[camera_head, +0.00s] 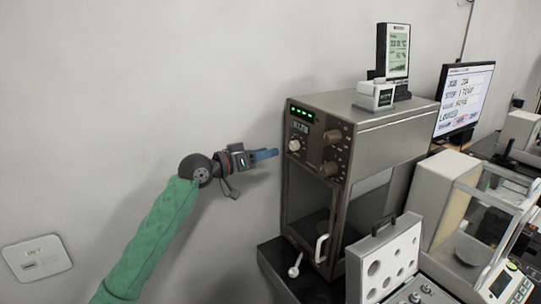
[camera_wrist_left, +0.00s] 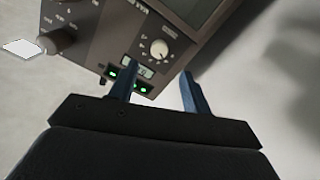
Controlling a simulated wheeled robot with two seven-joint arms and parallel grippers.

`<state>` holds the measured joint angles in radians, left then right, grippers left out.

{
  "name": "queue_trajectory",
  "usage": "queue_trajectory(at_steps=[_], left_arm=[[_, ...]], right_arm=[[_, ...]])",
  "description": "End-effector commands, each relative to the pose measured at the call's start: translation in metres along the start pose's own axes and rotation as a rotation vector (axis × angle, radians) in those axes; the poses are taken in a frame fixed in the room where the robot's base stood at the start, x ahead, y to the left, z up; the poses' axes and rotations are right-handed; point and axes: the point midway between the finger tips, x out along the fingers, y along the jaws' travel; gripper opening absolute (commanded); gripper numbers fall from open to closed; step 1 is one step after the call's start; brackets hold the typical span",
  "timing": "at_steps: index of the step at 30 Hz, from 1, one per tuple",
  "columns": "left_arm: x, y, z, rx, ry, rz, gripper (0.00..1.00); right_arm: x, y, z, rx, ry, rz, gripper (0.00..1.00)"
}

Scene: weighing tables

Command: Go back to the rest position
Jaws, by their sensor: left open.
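My left gripper (camera_head: 266,154) is at the end of my green-sleeved arm, which comes in from the lower left in the head view. Its blue fingers point right, toward the upper left front of a brown and grey balance cabinet (camera_head: 394,135). In the left wrist view the two fingers (camera_wrist_left: 160,88) are spread with nothing between them. The cabinet's knobs, small display and green lights (camera_wrist_left: 141,89) show beyond and behind the fingers. I cannot tell the exact gap to the cabinet. My right gripper does not show.
A display (camera_head: 394,50) and a small white box (camera_head: 375,95) stand on the cabinet. A monitor (camera_head: 464,97) is behind it. A weight case (camera_head: 390,262) and a glass-sided balance (camera_head: 470,220) stand at the right. A wall plate (camera_head: 37,258) is at lower left. The wall side is clear.

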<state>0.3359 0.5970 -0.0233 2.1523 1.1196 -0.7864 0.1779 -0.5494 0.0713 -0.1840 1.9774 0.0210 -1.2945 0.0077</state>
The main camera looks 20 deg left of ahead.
Motion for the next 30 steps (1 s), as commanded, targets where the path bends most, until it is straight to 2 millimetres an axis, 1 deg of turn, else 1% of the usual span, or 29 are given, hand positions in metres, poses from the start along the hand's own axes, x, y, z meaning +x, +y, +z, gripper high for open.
queue_trajectory(at_steps=[5,16,18,20,23,26,27,29,30], left_arm=[[-0.003,0.0,0.0,0.001,0.0,0.0,0.48],[-0.003,0.0,0.0,0.0,0.0,0.0,0.48],[-0.003,0.0,0.003,0.0,-0.003,-0.002,0.48],[-0.003,0.0,0.011,0.002,-0.015,-0.008,0.48],[-0.003,-0.001,0.043,0.007,-0.059,-0.034,0.48],[-0.006,-0.002,0.093,0.019,-0.129,-0.075,0.48],[-0.008,-0.002,0.115,0.025,-0.163,-0.095,0.48],[-0.013,-0.001,0.148,0.034,-0.212,-0.124,0.48],[-0.017,0.001,0.169,0.04,-0.245,-0.143,0.48]], right_arm=[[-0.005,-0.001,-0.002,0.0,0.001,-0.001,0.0],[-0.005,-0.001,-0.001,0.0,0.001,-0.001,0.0],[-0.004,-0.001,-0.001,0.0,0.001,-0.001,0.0],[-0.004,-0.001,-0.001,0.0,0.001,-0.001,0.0],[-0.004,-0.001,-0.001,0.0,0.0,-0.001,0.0],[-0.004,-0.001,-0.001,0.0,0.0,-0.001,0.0],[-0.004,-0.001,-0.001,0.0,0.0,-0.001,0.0],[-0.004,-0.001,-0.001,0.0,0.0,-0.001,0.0],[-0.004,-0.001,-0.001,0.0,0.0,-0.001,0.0]])
